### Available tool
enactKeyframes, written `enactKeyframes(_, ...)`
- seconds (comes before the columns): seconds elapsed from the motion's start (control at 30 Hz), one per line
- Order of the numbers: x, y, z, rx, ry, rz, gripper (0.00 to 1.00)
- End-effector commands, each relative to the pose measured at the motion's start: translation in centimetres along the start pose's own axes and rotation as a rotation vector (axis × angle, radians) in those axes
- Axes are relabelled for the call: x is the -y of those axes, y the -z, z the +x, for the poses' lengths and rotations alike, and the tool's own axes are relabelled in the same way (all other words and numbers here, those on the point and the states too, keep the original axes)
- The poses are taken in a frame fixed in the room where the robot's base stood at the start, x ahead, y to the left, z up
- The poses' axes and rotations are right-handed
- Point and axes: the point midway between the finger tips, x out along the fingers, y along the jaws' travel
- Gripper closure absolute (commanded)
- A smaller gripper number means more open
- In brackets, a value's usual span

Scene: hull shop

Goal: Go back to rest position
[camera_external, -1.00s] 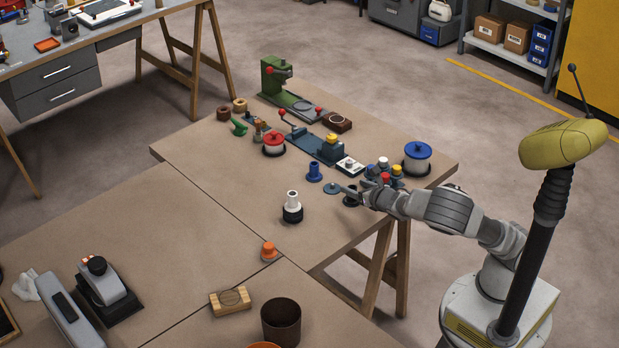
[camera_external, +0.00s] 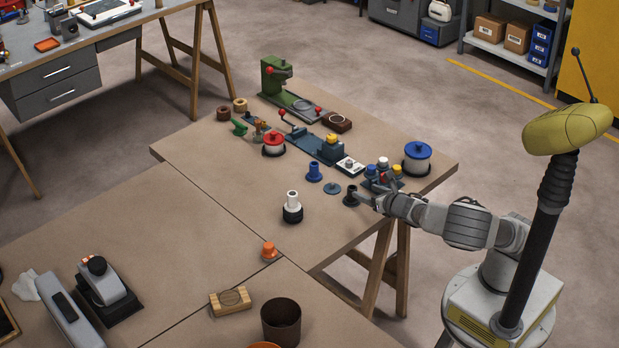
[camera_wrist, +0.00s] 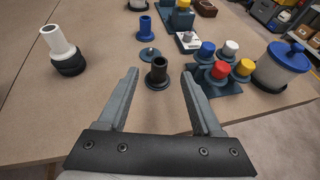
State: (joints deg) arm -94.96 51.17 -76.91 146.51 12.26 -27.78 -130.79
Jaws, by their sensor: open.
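My gripper (camera_external: 372,200) is at the right edge of the brown table (camera_external: 230,180), with the arm reaching in from the right. In the wrist view my gripper (camera_wrist: 160,100) is open, with its two fingers wide apart and nothing held. A black flanged bush (camera_wrist: 157,73) stands upright on the table ahead of the fingers, seen between them and not gripped. It also shows in the external view (camera_external: 351,196), just left of the fingertips.
A blue tray of coloured knobs (camera_wrist: 220,83) and a blue-lidded pot (camera_wrist: 283,66) stand close on the right. A blue bush (camera_wrist: 143,27), a flat disc (camera_wrist: 149,54) and a white-and-black piece (camera_wrist: 60,50) stand beyond or left.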

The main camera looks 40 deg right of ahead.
Motion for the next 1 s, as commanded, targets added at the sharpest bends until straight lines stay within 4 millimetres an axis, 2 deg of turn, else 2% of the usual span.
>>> enactKeyframes(0.17, 0.3, 0.1, 0.1, -0.017, 0.011, 0.022, 0.33)
enactKeyframes(0.27, 1.6, 0.7, 0.4, -0.085, 0.062, 0.118, 0.33)
enactKeyframes(0.4, 4.2, 3.0, 0.6, -0.257, 0.198, 0.386, 0.33)
enactKeyframes(0.5, 5.4, 5.0, -0.1, -0.38, 0.301, 0.599, 0.33)
enactKeyframes(0.7, 5.8, 7.5, -2.1, -0.56, 0.462, 0.976, 0.33)
enactKeyframes(0.87, 5.4, 8.0, -3.9, -0.663, 0.565, 1.253, 0.33)
enactKeyframes(1.0, 5.0, 7.0, -5.8, -0.733, 0.652, 1.5, 0.33)
